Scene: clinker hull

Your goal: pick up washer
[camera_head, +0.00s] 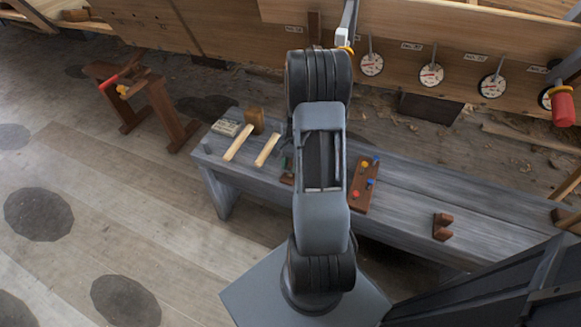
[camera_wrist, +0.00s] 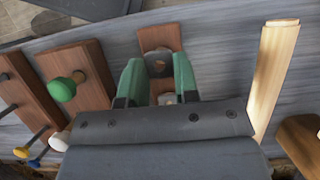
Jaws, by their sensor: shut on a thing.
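The washer (camera_wrist: 158,62) shows in the wrist view as a dark grey plate with a hole. It is between the two green fingertips of my gripper (camera_wrist: 158,76), which is shut on it. Behind and below it lies a narrow brown wooden board (camera_wrist: 160,35); I cannot tell whether the washer still touches this board. A small whitish piece (camera_wrist: 167,99) shows between the fingers, close to the gripper body. In the head view my arm hides the washer and most of the gripper area.
The grey bench (camera_head: 465,203) carries a brown board with coloured pegs (camera_head: 363,185), a brown bracket (camera_head: 441,227) and pale wooden sticks (camera_head: 238,143). In the wrist view a green-knobbed board (camera_wrist: 88,70) is left of my gripper and a pale stick (camera_wrist: 273,70) right. The bench's right part is mostly clear.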

